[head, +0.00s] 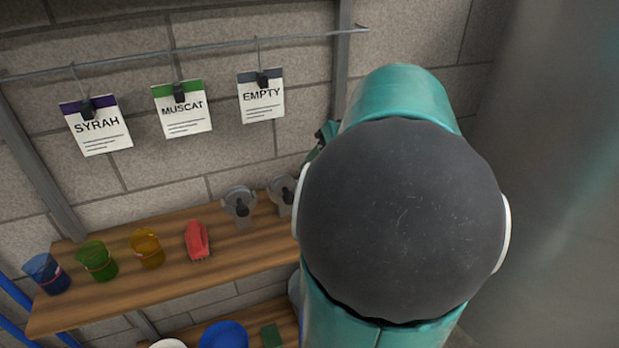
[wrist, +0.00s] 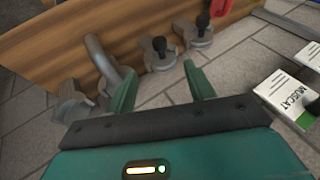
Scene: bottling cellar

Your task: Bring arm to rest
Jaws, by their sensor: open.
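My arm's teal links and a large dark joint fill the right half of the head view and hide much of the shelf's right end. My gripper (wrist: 161,88) shows in the wrist view with its two green fingers spread apart and nothing between them. Beyond the fingers is the wooden shelf (wrist: 130,45) with grey metal fittings (wrist: 160,55) on it. In the head view my gripper is mostly hidden behind my arm, with only a small dark green part showing beside the joint.
The wooden shelf (head: 160,290) holds blue, green and yellow cups (head: 147,249), a red brush (head: 197,240) and grey fittings (head: 240,205). Cards reading SYRAH (head: 97,126), MUSCAT (head: 182,110) and EMPTY (head: 262,98) hang from a rail above. A blue bowl (head: 224,335) sits lower down.

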